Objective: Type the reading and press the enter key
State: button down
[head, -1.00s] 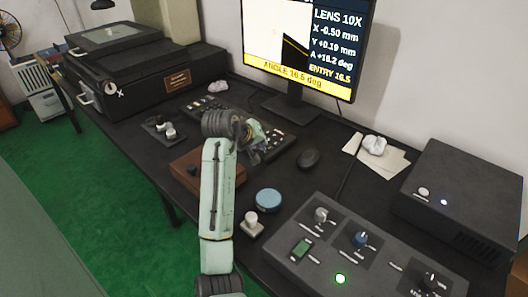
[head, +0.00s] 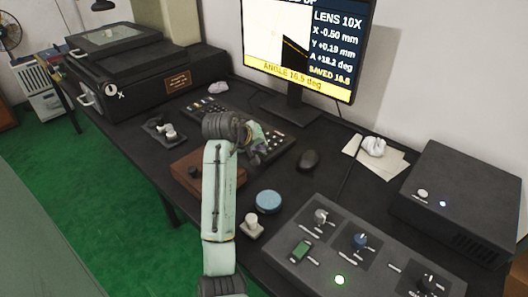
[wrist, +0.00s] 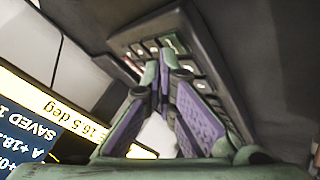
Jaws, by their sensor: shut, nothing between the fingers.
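The keyboard (head: 283,141) lies on the dark desk below the monitor, with my arm across its middle. My gripper (head: 258,157) is shut and empty over its right part. In the wrist view the fingertips (wrist: 160,66) are together in front of the keys (wrist: 199,66); whether they touch a key is unclear. The monitor (head: 305,45) shows a yellow ANGLE line, about 16.5 or 18.5 deg with the digits blurred, and a SAVED line with a similar number. The screen also shows upside down in the wrist view (wrist: 50,110).
A mouse (head: 308,160) lies right of the keyboard. A control box (head: 330,222) with knobs and a lit green button stands in front, beside a blue round lid (head: 268,201). A wooden box (head: 190,172) lies left of my arm. A dark case (head: 465,190) stands at right.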

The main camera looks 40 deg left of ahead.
jog(key=shift+r+p, duration=0.3)
jog(key=shift+r, duration=0.2)
notch_tip(320, 180, up, 5)
jog(key=p, duration=0.4)
jog(key=shift+p, duration=0.35)
dwell(0.4)
